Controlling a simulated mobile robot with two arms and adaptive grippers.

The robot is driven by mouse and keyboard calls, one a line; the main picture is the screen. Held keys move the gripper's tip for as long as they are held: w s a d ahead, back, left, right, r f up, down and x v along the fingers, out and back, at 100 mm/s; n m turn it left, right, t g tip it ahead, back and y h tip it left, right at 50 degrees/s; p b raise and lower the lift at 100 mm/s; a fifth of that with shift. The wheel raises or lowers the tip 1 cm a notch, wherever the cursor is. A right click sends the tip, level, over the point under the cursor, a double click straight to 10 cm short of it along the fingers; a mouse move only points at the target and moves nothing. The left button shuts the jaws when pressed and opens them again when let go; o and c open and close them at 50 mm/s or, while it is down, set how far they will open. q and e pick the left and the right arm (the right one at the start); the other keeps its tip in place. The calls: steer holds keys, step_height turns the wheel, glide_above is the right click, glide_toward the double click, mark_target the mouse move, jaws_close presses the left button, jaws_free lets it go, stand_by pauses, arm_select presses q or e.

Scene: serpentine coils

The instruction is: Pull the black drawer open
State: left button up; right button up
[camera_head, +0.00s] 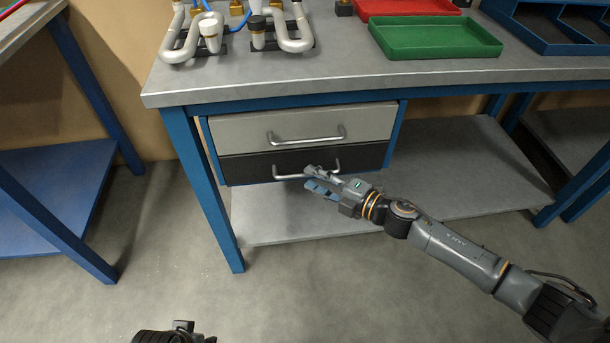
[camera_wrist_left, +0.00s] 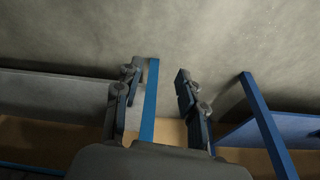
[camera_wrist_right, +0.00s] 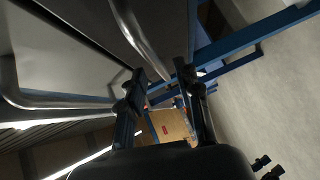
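The black drawer (camera_head: 350,160) is the lower of two under the workbench. Its front looks flush with the grey drawer above, so it appears closed. Its silvery bar handle (camera_head: 287,177) runs across the front. My right gripper (camera_head: 314,180) is at the handle's right half, its fingers apart. In the right wrist view my right gripper (camera_wrist_right: 160,75) is open, and a grey bar reaches toward the gap between its fingertips. I cannot tell whether a finger touches the handle. My left gripper (camera_wrist_left: 158,75) is open and empty, pointing at the floor and table legs.
The grey drawer (camera_head: 240,130) with its own handle (camera_head: 306,137) is just above. A blue table leg (camera_head: 208,190) stands to the left, and a lower shelf (camera_head: 450,170) lies below. A green tray (camera_head: 435,37) and pipe coils (camera_head: 180,45) are on top. Floor in front is clear.

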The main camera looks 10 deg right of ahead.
mark_target(308, 176)
arm_select(q)
steer(key=shift+s+r, duration=0.1)
steer(key=shift+r, duration=0.65)
arm_select(e)
steer(key=shift+x, duration=1.75)
jaws_close()
